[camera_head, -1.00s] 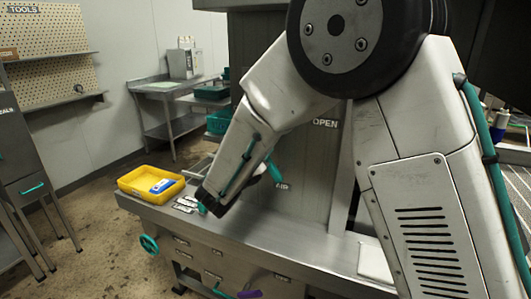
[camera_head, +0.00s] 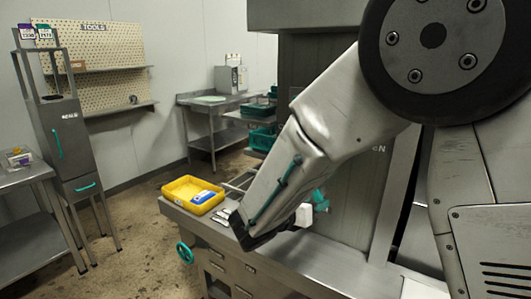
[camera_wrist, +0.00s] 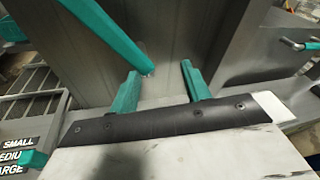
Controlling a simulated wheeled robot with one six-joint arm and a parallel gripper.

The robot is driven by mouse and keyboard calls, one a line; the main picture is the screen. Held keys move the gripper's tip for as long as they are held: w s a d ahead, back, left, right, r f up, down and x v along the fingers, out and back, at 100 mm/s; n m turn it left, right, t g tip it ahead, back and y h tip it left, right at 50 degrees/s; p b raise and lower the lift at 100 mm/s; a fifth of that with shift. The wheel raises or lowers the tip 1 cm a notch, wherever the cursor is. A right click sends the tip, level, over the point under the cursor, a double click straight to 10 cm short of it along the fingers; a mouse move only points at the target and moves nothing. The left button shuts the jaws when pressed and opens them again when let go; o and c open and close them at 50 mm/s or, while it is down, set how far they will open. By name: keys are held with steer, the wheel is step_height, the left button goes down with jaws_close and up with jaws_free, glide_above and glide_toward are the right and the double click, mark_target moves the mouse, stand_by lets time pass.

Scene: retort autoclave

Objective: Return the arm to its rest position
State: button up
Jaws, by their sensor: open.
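My arm reaches in from the upper right of the head view and bends down over the steel counter (camera_head: 330,262). In the wrist view my gripper (camera_wrist: 157,72) shows two teal fingers standing apart with nothing between them. The fingers point toward a grey metal panel. A long teal bar (camera_wrist: 108,35) slants in from the upper left, close to the left finger; I cannot tell whether they touch. In the head view the gripper is mostly hidden behind my wrist.
A yellow tray (camera_head: 168,193) holding a blue-and-white item (camera_head: 204,197) sits at the counter's left end. A teal handwheel (camera_head: 185,252) is below it. The grey machine (camera_head: 318,100) stands behind my arm. A tall steel cabinet (camera_head: 62,135) stands left; open floor lies between.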

steer(key=s+d+r+m+g+y, duration=0.1)
steer(key=s+d+m+g+y, duration=0.1)
steer(key=s+d+m+g, duration=0.55)
steer(key=s+d+r+m+g+y, duration=0.1)
steer(key=s+d+m+g+y, duration=0.2)
steer(key=s+m, duration=0.75)
steer(key=s+d+r+m+y, duration=0.1)
steer(key=s+r+m+y, duration=0.1)
steer(key=s+m, duration=0.3)
steer(key=s+d+r+m+t+y, duration=0.1)
steer(key=s+r+m+y, duration=0.2)
steer(key=s, duration=0.7)
steer(key=m+y, duration=0.2)
steer(key=m, duration=0.1)
steer(key=shift+s+d+t, duration=0.1)
steer(key=shift+t, duration=0.15)
